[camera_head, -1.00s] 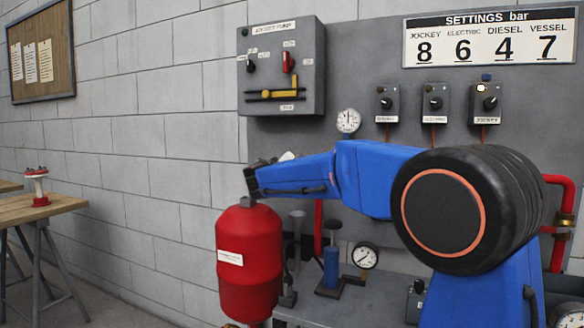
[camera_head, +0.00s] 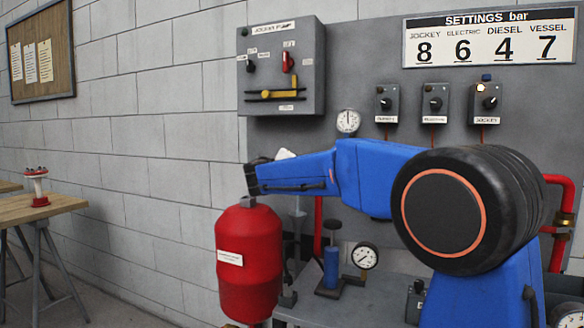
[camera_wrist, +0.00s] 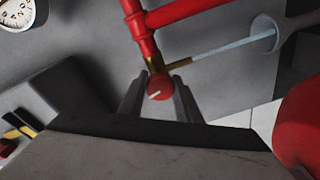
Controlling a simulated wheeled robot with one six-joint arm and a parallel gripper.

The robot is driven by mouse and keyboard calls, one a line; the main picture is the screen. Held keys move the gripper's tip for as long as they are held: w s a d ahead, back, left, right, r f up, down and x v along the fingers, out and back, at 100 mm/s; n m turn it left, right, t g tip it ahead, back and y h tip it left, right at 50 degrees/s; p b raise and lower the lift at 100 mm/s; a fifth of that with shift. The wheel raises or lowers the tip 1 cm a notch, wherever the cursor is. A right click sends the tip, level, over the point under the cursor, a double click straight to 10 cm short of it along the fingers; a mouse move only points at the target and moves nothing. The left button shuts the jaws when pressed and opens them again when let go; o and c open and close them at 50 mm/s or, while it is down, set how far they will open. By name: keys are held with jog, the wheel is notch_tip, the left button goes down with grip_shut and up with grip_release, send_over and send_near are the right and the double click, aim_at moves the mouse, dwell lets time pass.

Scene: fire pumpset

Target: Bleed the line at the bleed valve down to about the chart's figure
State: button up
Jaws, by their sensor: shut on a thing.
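The bleed valve's round red knob (camera_wrist: 160,90) with a white mark sits on a brass fitting at the red pipe in the wrist view. My gripper (camera_wrist: 160,97) is shut on this knob, one finger on each side. A pale blue jet (camera_wrist: 220,45) runs from the brass spout into a grey funnel (camera_wrist: 265,33). The chart (camera_head: 490,38) reads jockey 8, electric 6, diesel 4, vessel 7. A round gauge (camera_head: 348,121) is on the panel, too small to read; a gauge is also cut off at the wrist view's upper left (camera_wrist: 15,12). The head view hides the knob and fingers.
A red vessel (camera_head: 250,255) stands close below my wrist. A grey control box (camera_head: 281,65) hangs above it. Three switch boxes sit right of the gauge; the right one (camera_head: 486,103) has a glowing lamp. A blue pump and second gauge (camera_head: 364,256) stand on the bench.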

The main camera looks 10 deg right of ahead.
jog(key=n, duration=0.4)
jog(key=shift+f, duration=0.1)
jog(key=shift+n+g, duration=0.5)
jog(key=shift+n, duration=1.8)
jog(key=o, duration=1.1)
jog(key=shift+c, duration=0.2)
jog(key=shift+s+a, duration=0.1)
jog(key=shift+s, duration=0.05)
